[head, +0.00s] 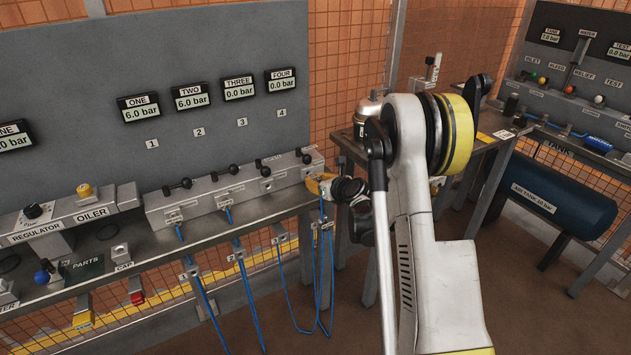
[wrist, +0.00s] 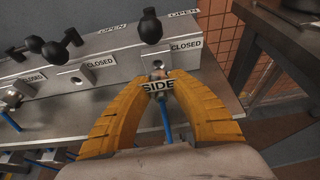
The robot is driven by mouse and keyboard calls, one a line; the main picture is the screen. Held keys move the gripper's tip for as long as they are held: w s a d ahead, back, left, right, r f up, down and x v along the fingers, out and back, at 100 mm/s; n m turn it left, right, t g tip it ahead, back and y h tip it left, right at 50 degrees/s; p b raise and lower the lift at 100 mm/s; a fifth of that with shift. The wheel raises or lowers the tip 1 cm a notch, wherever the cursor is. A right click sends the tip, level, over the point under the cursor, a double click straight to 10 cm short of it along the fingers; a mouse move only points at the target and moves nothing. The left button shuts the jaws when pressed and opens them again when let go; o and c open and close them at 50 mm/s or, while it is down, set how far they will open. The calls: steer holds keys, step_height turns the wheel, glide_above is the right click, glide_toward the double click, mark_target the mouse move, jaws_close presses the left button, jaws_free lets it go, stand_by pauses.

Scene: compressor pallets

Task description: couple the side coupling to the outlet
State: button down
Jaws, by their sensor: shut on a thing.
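My gripper (wrist: 160,84) has its yellow fingers closed around the side coupling (wrist: 158,87), a small fitting labelled SIDE with a blue hose running down from it. The coupling is at the right end of the grey manifold block (wrist: 110,68), close to its front face below a CLOSED label. The outlet there is hidden behind the coupling and fingertips, so I cannot tell whether they touch. In the head view my gripper (head: 322,186) is at the block's right end, and the coupling is mostly hidden by it.
Black valve handles (wrist: 151,27) stand above the block. An open outlet hole (wrist: 75,80) is to the left. Blue hoses (head: 205,297) hang below the bench. Gauges ONE and TWO read 6.0 bar; THREE and FOUR (head: 281,80) read 0.0 bar. Another bench (head: 492,137) stands to the right.

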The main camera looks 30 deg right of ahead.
steer(key=shift+w, duration=1.3)
steer(key=c, duration=1.2)
jaws_free()
steer(key=v, duration=1.2)
